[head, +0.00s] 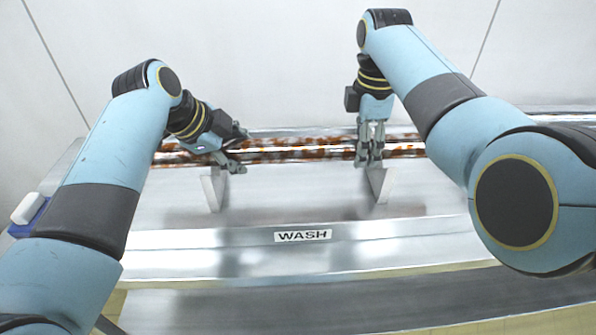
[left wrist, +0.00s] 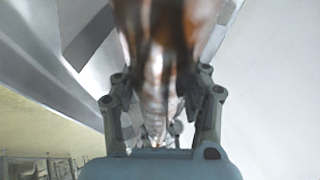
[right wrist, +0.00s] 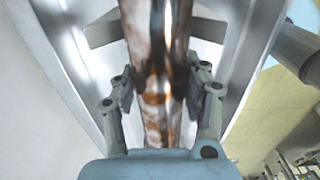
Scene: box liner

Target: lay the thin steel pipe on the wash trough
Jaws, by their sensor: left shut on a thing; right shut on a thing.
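The steel pipe (head: 300,150), shiny with rust-brown patches, runs level from left to right along the back of the wash trough (head: 200,240), which bears a WASH label. My left gripper (head: 236,152) is shut on the pipe towards its left part, and the pipe fills the space between the fingers in the left wrist view (left wrist: 155,60). My right gripper (head: 369,155) is shut on it further right; the pipe also shows between the fingers in the right wrist view (right wrist: 155,50). Whether the pipe touches the trough's supports is unclear.
Two pale upright supports stand in the trough, one at left (head: 214,190) and one at right (head: 378,186), just in front of the pipe. A blue and white object (head: 30,210) is at the left end. A plain wall stands behind.

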